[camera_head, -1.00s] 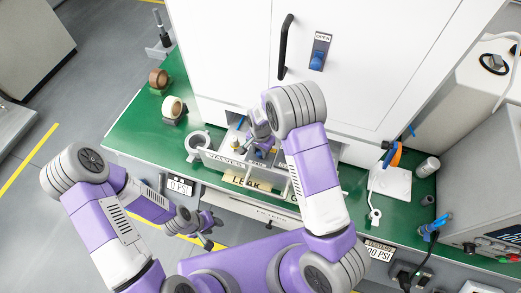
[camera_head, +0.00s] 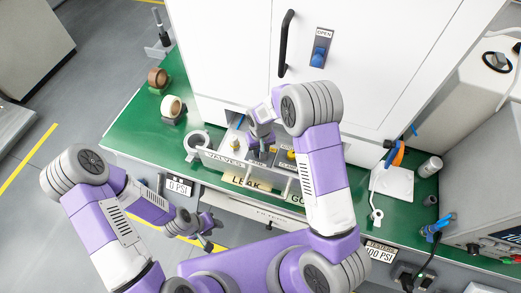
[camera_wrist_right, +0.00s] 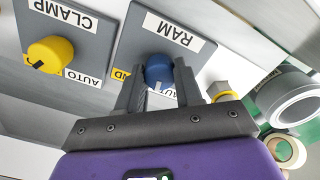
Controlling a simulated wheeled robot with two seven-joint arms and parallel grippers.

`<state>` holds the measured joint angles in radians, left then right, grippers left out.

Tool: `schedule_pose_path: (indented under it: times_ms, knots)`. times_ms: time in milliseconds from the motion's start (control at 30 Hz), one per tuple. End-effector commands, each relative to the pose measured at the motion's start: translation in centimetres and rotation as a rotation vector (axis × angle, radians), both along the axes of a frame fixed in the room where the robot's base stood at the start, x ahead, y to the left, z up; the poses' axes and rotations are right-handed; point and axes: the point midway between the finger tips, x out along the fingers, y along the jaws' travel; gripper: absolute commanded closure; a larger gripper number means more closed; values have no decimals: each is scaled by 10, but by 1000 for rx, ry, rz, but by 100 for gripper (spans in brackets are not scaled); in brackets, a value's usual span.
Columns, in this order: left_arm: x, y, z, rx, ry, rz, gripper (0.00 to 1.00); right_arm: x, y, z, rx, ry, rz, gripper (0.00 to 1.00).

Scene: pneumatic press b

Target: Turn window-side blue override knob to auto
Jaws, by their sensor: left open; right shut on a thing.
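The blue knob (camera_wrist_right: 159,70) sits on a grey panel labelled RAM (camera_wrist_right: 168,35) in the right wrist view, where the label is upside down. My right gripper (camera_wrist_right: 160,82) has a finger on either side of this knob and is shut on it. An AUTO label below the knob is partly hidden by the fingers, so its pointer setting cannot be read. In the head view my right gripper (camera_head: 262,141) reaches into the bench fixture, partly hidden behind my arm. My left gripper (camera_head: 206,228) is open and empty, low in front of the bench.
A yellow knob (camera_wrist_right: 46,54) on the CLAMP panel (camera_wrist_right: 70,22) is beside the RAM panel. A tray labelled VALVES (camera_head: 224,161) and LEAK stands before the fixture. Tape rolls (camera_head: 172,107) lie at left on the green bench (camera_head: 135,125). The white cabinet (camera_head: 235,55) rises behind.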

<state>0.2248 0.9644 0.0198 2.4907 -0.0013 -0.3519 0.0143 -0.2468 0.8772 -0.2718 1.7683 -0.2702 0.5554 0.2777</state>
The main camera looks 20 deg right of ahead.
Motion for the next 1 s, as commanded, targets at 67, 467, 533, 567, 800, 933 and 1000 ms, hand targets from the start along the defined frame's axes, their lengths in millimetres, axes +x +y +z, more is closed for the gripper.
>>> schedule_pose_path:
  times_ms: [67, 467, 533, 567, 800, 933, 1000]
  knots:
    - [0, 0, -2, 0, 0, 0, 57, 0, 0, 0, 1, -1, 73, 95]
    - [0, 0, -6, 0, 0, 0, 57, 0, 0, 0, 0, -1, 382, 95]
    - [0, 0, -6, 0, 0, 0, 57, 0, 0, 0, 1, -1, 417, 95]
    - [0, 0, -6, 0, 0, 0, 57, 0, 0, 0, 1, -1, 430, 95]
    - [0, 0, -7, 0, 0, 0, 57, 0, 0, 0, 0, -1, 504, 95]
    - [0, 0, -7, 0, 0, 0, 57, 0, 1, 0, 0, -1, 518, 95]
    - [0, 0, -7, 0, 0, 0, 57, 0, 1, 0, 0, -1, 522, 95]
